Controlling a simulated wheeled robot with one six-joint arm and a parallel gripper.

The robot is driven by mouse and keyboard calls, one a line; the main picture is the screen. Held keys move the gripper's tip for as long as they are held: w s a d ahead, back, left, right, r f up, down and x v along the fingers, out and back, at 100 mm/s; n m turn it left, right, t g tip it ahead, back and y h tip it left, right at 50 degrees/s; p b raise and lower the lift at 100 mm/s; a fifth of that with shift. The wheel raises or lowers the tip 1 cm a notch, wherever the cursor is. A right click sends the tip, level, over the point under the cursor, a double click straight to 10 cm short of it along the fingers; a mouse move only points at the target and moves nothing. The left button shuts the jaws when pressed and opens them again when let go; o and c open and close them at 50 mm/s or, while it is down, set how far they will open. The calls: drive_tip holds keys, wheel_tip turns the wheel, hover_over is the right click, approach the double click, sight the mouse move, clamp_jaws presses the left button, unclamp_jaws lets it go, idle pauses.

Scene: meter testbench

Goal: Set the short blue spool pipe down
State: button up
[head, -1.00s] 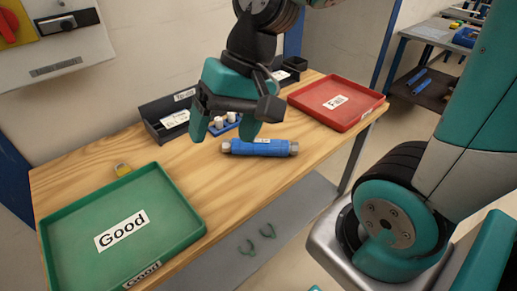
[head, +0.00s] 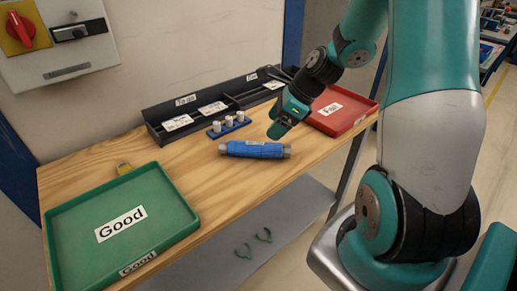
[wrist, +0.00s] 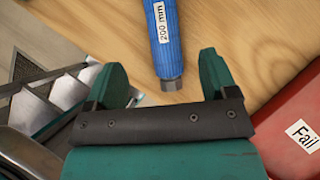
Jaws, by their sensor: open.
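The blue spool pipe (head: 255,149) lies on its side on the wooden table, with a grey metal fitting at each end. In the wrist view the pipe (wrist: 163,35) bears a "200 mm" label, and its near end fitting is just beyond and between my fingers. My gripper (head: 283,128) is open and empty, above the table to the right of the pipe. Its two teal fingers (wrist: 162,80) stand apart in the wrist view. No finger appears to touch the pipe.
A green "Good" tray (head: 190,228) stands at the left and a red "Fail" tray (head: 362,122) at the right. A black compartment bin (head: 160,136) lines the back. A blue holder (head: 229,130) with white-topped pieces stands behind the pipe. Bare wood lies between the green tray and the pipe.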

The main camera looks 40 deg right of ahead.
sight(259, 143)
drive_tip(key=x, duration=0.4)
drive_tip(key=shift+w+a+f, duration=0.15)
drive_tip(key=shift+a+f, duration=0.05)
drive_tip(key=shift+f, duration=0.15)
drive_tip(key=x, duration=0.5)
drive_tip(key=shift+d+f, duration=0.25)
drive_tip(key=shift+d, duration=0.05)
drive_tip(key=shift+r, duration=0.15)
clamp_jaws()
